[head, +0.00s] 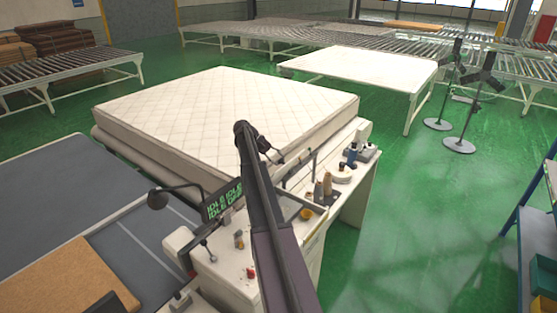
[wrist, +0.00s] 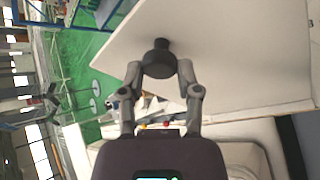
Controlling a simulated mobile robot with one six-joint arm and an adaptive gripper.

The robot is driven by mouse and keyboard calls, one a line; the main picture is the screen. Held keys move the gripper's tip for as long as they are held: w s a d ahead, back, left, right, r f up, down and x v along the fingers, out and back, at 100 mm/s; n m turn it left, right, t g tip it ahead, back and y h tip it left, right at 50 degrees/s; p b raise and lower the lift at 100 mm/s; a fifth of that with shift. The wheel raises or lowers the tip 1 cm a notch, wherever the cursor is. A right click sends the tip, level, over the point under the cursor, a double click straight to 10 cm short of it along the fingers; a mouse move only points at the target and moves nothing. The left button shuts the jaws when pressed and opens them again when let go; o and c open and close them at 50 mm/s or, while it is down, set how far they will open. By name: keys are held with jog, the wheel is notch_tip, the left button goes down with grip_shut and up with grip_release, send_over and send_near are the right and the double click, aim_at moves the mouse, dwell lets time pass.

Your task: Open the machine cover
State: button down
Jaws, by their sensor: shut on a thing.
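My gripper (wrist: 159,76) is shut on a dark round knob (wrist: 158,56), with one finger on each side of it. The knob stands out from a flat white panel, the machine cover (wrist: 245,55), which fills the upper right of the wrist view. In the head view my gripper (head: 274,156) is small and dark, beside the mattress edge above the white machine (head: 225,270). My arm hides part of the machine there, and I cannot clearly make out the cover or how far it stands open.
A quilted white mattress (head: 225,110) lies behind the machine. A display with green text (head: 224,200) stands left of my arm. Spools (head: 323,188) and small items sit on the machine top to the right. Green floor (head: 400,230) is free at the right, before a blue rack (head: 520,225).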

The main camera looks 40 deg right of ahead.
jog(key=c, duration=0.5)
grip_release()
jog(key=shift+s, duration=0.15)
jog(key=shift+o, duration=1)
jog(key=shift+s+r, duration=0.1)
